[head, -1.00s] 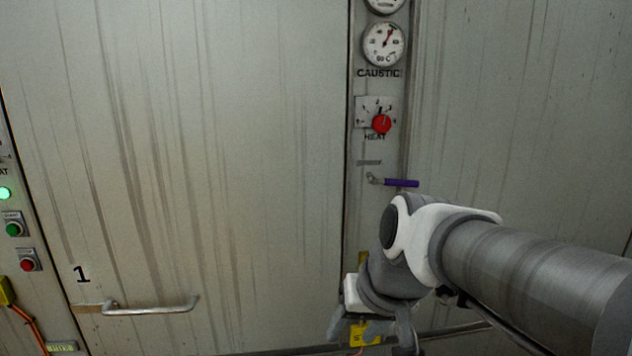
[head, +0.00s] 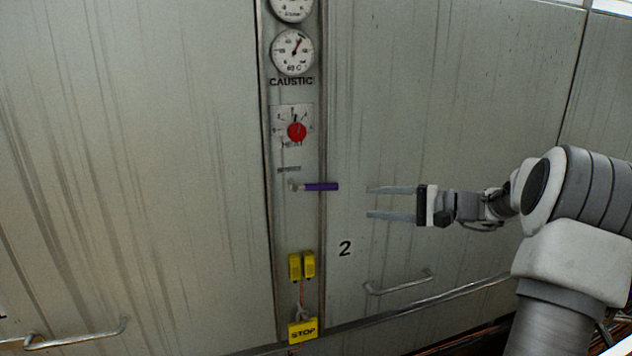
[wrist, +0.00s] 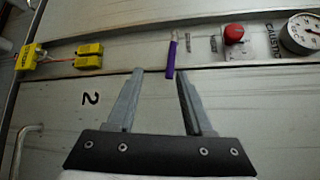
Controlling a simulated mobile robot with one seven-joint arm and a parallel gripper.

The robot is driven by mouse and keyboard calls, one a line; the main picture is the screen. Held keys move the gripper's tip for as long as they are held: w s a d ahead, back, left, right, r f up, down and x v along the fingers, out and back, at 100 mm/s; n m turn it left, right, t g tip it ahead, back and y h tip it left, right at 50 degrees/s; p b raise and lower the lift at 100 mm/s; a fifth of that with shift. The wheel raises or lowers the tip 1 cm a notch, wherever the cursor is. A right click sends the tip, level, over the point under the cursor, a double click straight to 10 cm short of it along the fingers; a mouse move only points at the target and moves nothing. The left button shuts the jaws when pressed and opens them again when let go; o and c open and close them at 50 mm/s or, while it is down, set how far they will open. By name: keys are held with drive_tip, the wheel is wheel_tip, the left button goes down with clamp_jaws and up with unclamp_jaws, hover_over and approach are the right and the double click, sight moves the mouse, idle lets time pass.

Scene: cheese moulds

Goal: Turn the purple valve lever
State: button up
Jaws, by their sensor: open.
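The purple valve lever (head: 320,187) sticks out to the right, roughly level, from a small metal pivot on the narrow control panel in the head view. My gripper (head: 368,203) is to the right of the lever's free end, fingers pointing left toward it, open and empty. A visible gap lies between the fingertips and the lever in the head view. In the wrist view the lever (wrist: 171,58) appears beyond the gripper (wrist: 159,75), in line with the space between the fingers and nearer the right finger. I cannot tell the exact depth between them.
Above the lever are a red heat knob (head: 297,131) and a caustic gauge (head: 292,52). Metal door handles (head: 398,284) project at lower left and right. The wall right of the lever is flat.

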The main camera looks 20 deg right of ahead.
sight(328, 188)
drive_tip(key=shift+m+t, duration=0.3)
drive_tip(key=shift+t, duration=0.5)
drive_tip(key=p+x, duration=0.1)
drive_tip(key=x, duration=0.4)
drive_tip(key=w+d+p+x, duration=0.1)
drive_tip(key=x, duration=0.3)
drive_tip(key=p+x, duration=0.1)
drive_tip(key=x, duration=0.4)
drive_tip(key=shift+w+r+p, duration=0.3)
drive_tip(key=shift+w+p, duration=0.05)
drive_tip(key=shift+w, duration=0.2)
clamp_jaws()
